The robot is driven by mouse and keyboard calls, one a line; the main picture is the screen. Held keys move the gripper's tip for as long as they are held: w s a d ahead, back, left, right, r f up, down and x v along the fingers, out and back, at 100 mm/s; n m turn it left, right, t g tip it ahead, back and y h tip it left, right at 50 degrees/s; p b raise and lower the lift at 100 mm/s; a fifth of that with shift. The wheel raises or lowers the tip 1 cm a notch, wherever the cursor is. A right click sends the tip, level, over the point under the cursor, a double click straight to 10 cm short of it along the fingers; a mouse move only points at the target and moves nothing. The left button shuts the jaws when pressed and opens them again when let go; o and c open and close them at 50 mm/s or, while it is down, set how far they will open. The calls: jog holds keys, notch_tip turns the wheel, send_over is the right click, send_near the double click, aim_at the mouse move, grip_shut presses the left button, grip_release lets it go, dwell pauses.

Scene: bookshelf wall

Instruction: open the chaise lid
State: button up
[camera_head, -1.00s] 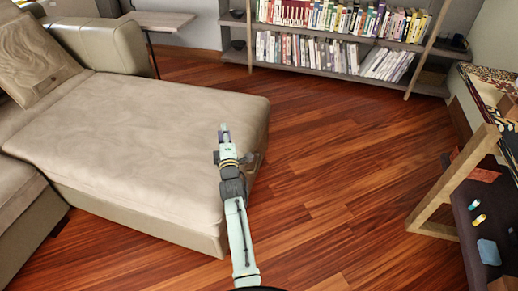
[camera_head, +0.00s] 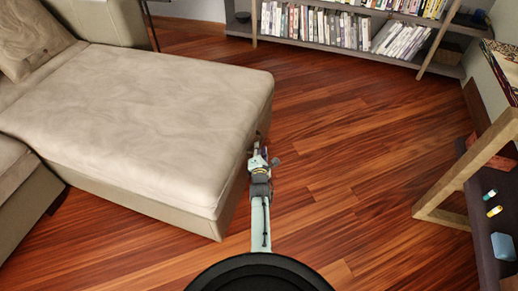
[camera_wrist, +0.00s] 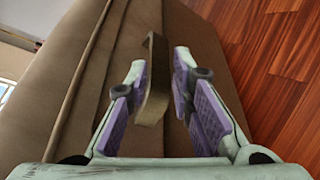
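The chaise (camera_head: 150,110) stands at the left in the head view, with a pale beige cushioned lid lying flat and shut on its base. My gripper (camera_head: 259,158) is low beside the chaise's right end. In the wrist view my gripper (camera_wrist: 161,65) is open, with purple pads on both fingers. A brown strap-like handle (camera_wrist: 153,85) stands out from the chaise's side (camera_wrist: 70,110) and lies between the fingers. It is close to the left finger; I cannot tell whether they touch. The right finger is apart from it.
Wooden floor (camera_head: 340,170) is clear to the right of the chaise. A bookshelf (camera_head: 355,45) stands at the back. A wooden-legged desk (camera_head: 470,165) with small items is at the right. A sofa part (camera_head: 20,190) adjoins the chaise at the left.

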jog(key=shift+b+x, duration=1.4)
jog(key=shift+x, duration=0.95)
jog(key=shift+c, duration=0.2)
grip_shut()
jog(key=shift+r, duration=0.1)
